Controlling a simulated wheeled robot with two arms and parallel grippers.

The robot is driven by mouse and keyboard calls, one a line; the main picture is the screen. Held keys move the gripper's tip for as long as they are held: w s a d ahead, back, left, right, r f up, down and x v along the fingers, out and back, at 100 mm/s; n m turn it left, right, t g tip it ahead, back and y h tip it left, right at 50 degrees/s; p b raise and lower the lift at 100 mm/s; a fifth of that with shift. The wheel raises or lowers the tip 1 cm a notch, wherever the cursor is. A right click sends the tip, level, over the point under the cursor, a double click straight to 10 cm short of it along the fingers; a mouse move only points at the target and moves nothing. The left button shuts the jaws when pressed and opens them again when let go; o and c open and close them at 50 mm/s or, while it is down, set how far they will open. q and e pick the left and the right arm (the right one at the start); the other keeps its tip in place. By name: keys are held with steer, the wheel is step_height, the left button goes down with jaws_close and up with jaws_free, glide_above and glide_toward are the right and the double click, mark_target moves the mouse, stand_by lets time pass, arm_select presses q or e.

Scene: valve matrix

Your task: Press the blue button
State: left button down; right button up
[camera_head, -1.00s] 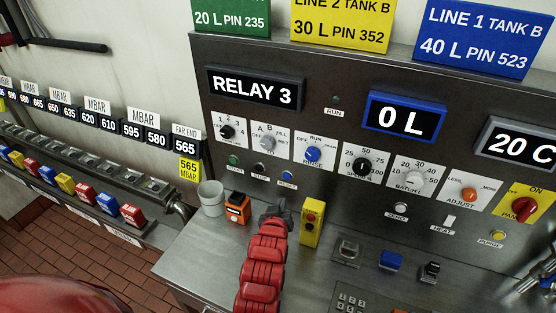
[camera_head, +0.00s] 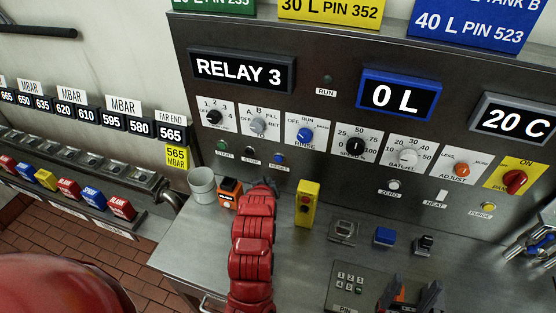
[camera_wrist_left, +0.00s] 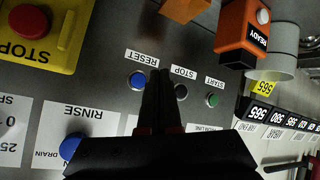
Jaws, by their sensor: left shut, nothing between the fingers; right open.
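The blue button (camera_head: 278,158) is the small round one labelled RESET, low on the steel panel. In the left wrist view the blue button (camera_wrist_left: 137,81) is just left of my fingertips, in plain sight. My left gripper (camera_head: 263,185) is shut and empty, just below the RESET and STOP buttons in the head view. In the left wrist view its fingertips (camera_wrist_left: 160,74) lie between RESET and STOP; I cannot tell whether they touch the panel. My right gripper (camera_head: 410,288) is open at the bottom of the head view, over the bench.
A black STOP button (camera_wrist_left: 180,92) and a green START button (camera_head: 222,146) sit beside RESET. A grey cup (camera_head: 202,186), an orange device (camera_head: 228,192) and a yellow stop box (camera_head: 307,204) stand close to my left gripper. A blue block (camera_head: 384,236) is farther right.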

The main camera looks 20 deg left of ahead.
mark_target(279, 159)
arm_select(q)
steer(key=shift+w+d+b, duration=0.15)
steer(key=shift+w+b, duration=0.8)
steer(key=shift+w, duration=2.3)
steer(key=shift+w+b, duration=0.3)
steer(key=shift+b, duration=0.15)
steer(key=shift+w, duration=0.1)
